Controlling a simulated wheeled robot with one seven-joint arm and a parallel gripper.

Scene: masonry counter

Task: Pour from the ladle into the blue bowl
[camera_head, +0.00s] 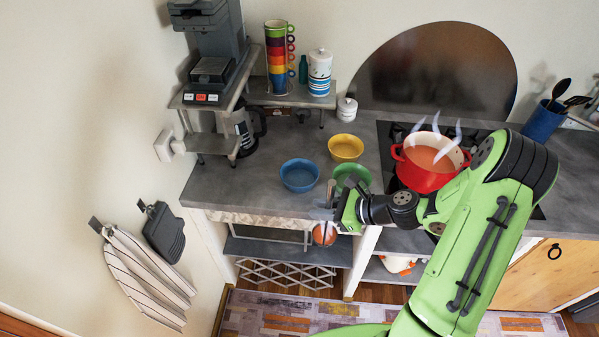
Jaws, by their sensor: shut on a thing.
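The blue bowl (300,187) stands upright on the grey counter, left of the green bowl and near the front edge. My gripper (333,212) is at the counter's front edge, right of and nearer than the blue bowl. It is shut on the ladle, whose grey handle (331,188) rises above the jaws. The ladle's cup (325,234) hangs below them, in front of the counter edge, with orange-red contents showing. The cup is apart from the blue bowl and lower than its rim. My fingers partly hide the handle.
A green bowl (352,174) stands behind my gripper, partly hidden, and a yellow bowl (345,147) farther back. A steaming red pot (424,180) with orange soup is on the stove, right. A shelf (235,105) stands at left. The counter left of the blue bowl is clear.

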